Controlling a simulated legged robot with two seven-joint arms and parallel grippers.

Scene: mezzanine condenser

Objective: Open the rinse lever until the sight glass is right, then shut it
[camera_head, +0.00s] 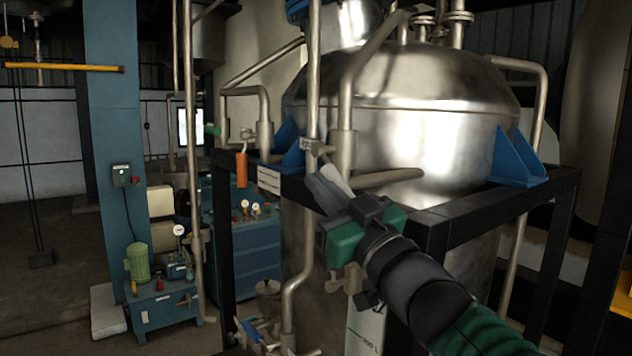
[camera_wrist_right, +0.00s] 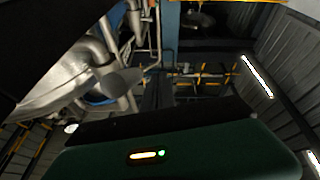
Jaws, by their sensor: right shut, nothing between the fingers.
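An orange handle (camera_head: 241,169) hangs straight down from a pipe fitting left of the steel vessel (camera_head: 400,95); it looks like the rinse lever, but I cannot read a name on it. My right gripper (camera_head: 322,187) is shut and empty, its grey fingers pointing up and left. It is in front of the vessel and black frame, to the right of the orange handle and apart from it. I cannot clearly pick out the sight glass. A pale panel marked in litres (camera_head: 364,332) shows below my right gripper, partly hidden by my arm. My left gripper is out of view.
A thin vertical pipe (camera_head: 314,75) stands between the orange handle and my right gripper. The black frame (camera_head: 495,205) runs around the vessel with blue brackets (camera_head: 517,160). A blue pump unit (camera_head: 160,308) stands at lower left. Open floor (camera_head: 50,290) lies far left.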

